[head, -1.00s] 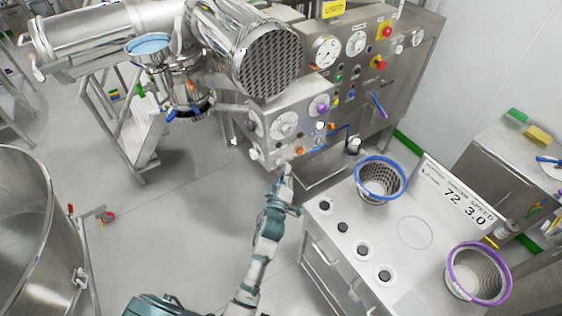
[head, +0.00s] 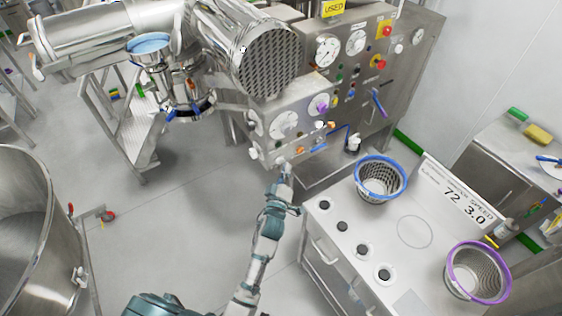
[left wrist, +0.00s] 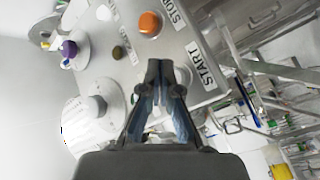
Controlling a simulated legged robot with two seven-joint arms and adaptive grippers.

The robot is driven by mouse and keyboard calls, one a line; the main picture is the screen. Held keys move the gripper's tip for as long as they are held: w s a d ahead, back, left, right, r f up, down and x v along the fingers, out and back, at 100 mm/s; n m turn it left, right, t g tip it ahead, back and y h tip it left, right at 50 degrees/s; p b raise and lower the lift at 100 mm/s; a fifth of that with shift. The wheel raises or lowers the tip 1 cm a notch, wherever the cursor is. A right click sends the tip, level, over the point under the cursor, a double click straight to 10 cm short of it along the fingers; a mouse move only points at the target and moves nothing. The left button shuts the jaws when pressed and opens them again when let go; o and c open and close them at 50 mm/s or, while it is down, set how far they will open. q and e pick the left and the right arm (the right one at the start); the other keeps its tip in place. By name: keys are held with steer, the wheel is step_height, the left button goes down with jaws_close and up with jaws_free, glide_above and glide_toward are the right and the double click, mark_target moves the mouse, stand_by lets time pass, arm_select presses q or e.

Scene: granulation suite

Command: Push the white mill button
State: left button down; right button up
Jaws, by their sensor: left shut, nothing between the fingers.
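The mill control panel (head: 272,140) stands at the middle of the head view, with dials and small buttons on its face. My left gripper (head: 285,168) is at the panel's lower front edge. In the left wrist view its fingers (left wrist: 160,68) are shut and empty, pointing at the panel beside the START label (left wrist: 202,67). An orange button (left wrist: 150,23) sits beside the STOP label (left wrist: 172,14). Contact with the panel cannot be told. My right gripper is not in view.
A bench (head: 330,240) with a blue-rimmed basket (head: 381,187) and a purple-rimmed basket (head: 478,295) stands close at the right. Open floor (head: 170,225) lies left of my arm.

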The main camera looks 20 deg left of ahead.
arm_select(q)
steer(key=shift+a, duration=0.1)
stand_by(0.3)
steer(key=shift+w+a, duration=0.25)
steer(key=shift+a, duration=0.05)
